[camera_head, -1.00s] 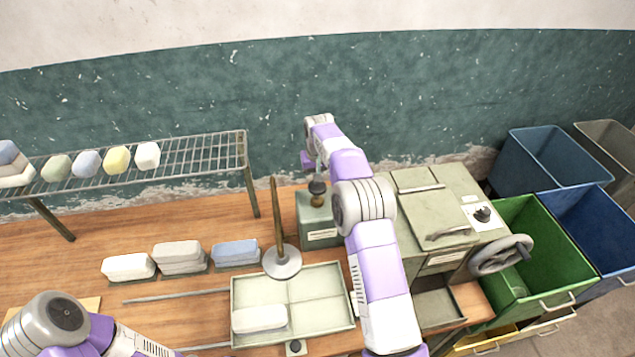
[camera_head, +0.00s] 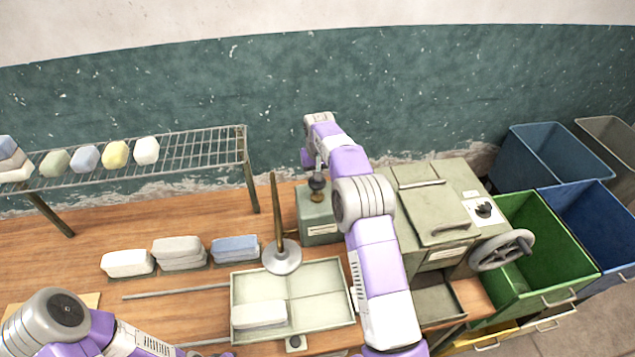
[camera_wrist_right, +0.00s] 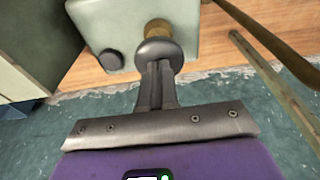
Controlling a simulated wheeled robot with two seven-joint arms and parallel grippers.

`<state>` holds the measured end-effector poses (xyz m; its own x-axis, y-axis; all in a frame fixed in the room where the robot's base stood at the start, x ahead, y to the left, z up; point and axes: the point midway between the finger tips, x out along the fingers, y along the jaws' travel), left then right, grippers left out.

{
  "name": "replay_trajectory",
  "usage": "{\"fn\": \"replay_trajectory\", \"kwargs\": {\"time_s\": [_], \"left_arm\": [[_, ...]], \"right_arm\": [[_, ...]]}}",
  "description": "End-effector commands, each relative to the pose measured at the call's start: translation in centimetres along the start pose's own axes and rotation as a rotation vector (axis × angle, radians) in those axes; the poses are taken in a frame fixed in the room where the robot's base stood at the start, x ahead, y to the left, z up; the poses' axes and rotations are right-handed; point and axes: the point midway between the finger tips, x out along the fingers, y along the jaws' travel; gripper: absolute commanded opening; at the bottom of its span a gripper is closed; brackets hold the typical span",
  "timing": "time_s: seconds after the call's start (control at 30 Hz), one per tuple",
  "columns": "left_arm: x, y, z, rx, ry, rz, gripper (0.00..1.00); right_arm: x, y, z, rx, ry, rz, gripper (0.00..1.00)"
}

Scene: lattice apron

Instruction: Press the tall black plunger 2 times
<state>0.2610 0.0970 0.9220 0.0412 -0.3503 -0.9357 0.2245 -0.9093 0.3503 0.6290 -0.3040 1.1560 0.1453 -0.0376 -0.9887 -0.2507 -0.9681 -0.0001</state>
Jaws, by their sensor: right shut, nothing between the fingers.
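The tall black plunger (camera_head: 317,183) stands on a grey-green box (camera_head: 316,217) behind the tray. Its dark round knob sits on a brass collar. In the right wrist view the knob (camera_wrist_right: 158,50) is right at the tips of my right gripper (camera_wrist_right: 158,68). The fingers are shut, with nothing between them, and seem to touch the knob's top. In the head view my right gripper (camera_head: 319,171) is just above the knob, partly hidden by my arm. My left arm shows at the bottom left; its gripper is out of view.
A smaller black knob (camera_wrist_right: 110,60) is on the same box. A brass rod on a round base (camera_head: 282,257) stands to its left. A grey-green machine with a handwheel (camera_head: 501,250) is to the right. A tray (camera_head: 321,288) holds a pale bar in front.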

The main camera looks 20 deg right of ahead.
Motion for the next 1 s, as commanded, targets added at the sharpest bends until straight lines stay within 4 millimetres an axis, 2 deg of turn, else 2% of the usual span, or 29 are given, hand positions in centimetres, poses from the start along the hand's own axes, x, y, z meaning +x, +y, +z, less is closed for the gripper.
{"fn": "replay_trajectory", "kwargs": {"time_s": [0.53,0.73,1.0], "left_arm": [[1.4,-0.5,-0.1,0.0,0.0,0.0,0.43],[0.8,-0.3,0.0,0.0,0.0,0.0,0.43],[-1.1,0.4,0.0,0.0,0.0,0.0,0.43]], "right_arm": [[2.9,0.0,0.5,0.0,-0.005,0.0,0.0],[2.2,0.0,0.5,0.0,-0.006,0.0,0.0],[0.0,0.0,0.1,0.0,-0.006,0.0,0.0]]}}
